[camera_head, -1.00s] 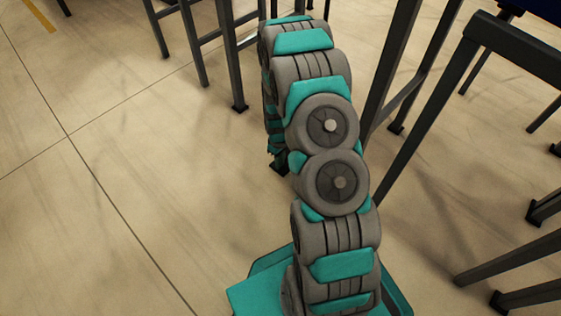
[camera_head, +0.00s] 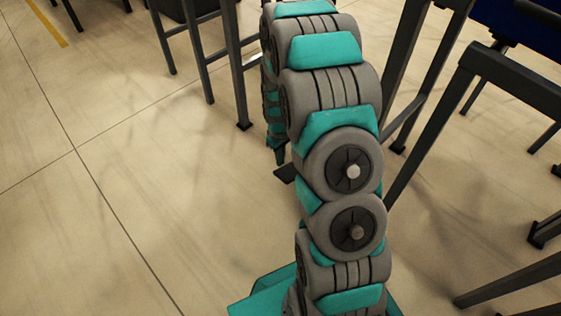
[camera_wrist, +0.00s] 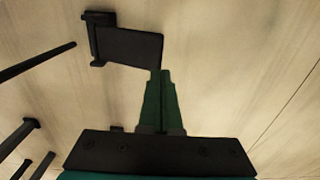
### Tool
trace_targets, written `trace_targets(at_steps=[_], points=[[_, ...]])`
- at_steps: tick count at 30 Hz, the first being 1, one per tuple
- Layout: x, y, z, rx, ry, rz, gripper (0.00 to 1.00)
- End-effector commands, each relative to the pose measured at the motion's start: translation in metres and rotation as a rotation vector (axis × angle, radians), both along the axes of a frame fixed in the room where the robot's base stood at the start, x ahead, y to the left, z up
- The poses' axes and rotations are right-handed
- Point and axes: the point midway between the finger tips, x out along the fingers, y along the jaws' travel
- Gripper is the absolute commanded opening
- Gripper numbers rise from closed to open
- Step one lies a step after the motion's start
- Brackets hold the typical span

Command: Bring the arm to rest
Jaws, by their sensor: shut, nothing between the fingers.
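My arm stands in the middle of the head view, grey with teal covers, folded upward and over at the top. My gripper (camera_wrist: 163,75) shows in the wrist view as two dark green fingers pressed together, with nothing between them. It points down toward the bare floor (camera_wrist: 245,60). In the head view the gripper end hangs partly hidden behind the arm, and its fingers are hard to make out there.
Dark metal frame legs (camera_head: 430,130) stand close to the right of my arm. More dark legs (camera_head: 200,60) stand behind it at the upper left. In the wrist view a dark leg with a foot (camera_wrist: 125,42) lies near the fingertips. The floor at left (camera_head: 90,220) is clear.

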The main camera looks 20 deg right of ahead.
Motion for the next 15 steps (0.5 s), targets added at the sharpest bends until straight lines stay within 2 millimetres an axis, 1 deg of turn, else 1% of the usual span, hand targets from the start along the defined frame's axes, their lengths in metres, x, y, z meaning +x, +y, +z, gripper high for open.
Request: trace_targets(at_steps=[12, 14, 15], points=[[0.0003, -0.0001, 0.0003, -0.001, -0.001, -0.001, 0.0], [-0.0005, 0.0008, 0.0037, 0.0, -0.001, -0.002, 0.0], [-0.0018, 0.0022, 0.0086, 0.0, 0.0, -0.005, 0.0]])
